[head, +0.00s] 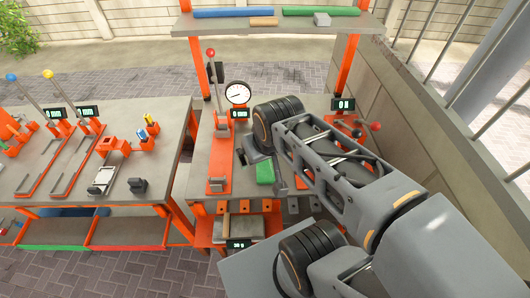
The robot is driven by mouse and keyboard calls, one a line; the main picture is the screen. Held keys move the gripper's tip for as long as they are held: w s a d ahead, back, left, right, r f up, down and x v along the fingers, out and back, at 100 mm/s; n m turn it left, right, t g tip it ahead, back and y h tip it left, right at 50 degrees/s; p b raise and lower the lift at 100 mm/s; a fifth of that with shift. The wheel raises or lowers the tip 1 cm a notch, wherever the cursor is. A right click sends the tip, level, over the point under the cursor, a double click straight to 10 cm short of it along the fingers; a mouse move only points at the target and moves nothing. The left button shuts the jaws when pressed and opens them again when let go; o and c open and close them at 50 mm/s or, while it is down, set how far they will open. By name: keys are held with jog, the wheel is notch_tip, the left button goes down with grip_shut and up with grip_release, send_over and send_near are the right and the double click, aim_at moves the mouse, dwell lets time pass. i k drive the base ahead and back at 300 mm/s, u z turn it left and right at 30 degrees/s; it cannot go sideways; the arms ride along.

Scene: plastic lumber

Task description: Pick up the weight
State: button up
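I cannot say for sure which thing is the weight. A dark grey block-like piece (137,185) stands near the front of the left table. My arm reaches from the lower right over the right bench. My gripper (281,184) seems to point down beneath the wrist, mostly hidden by my arm. Its fingertips are not clear, and I cannot see whether it holds anything. A green block (265,172) lies on the bench close beside it.
The right bench (199,181) carries a round dial gauge (238,94) and an orange lever press (219,150). The upper shelf (220,27) holds blue and green bars. The left table (55,180) carries several orange fixtures. A block wall and railing stand at right. Paving is free at lower left.

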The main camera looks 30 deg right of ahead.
aim_at(137, 184)
jog(key=u, duration=2.6)
jog(key=i, duration=1.9)
jog(key=z, duration=3)
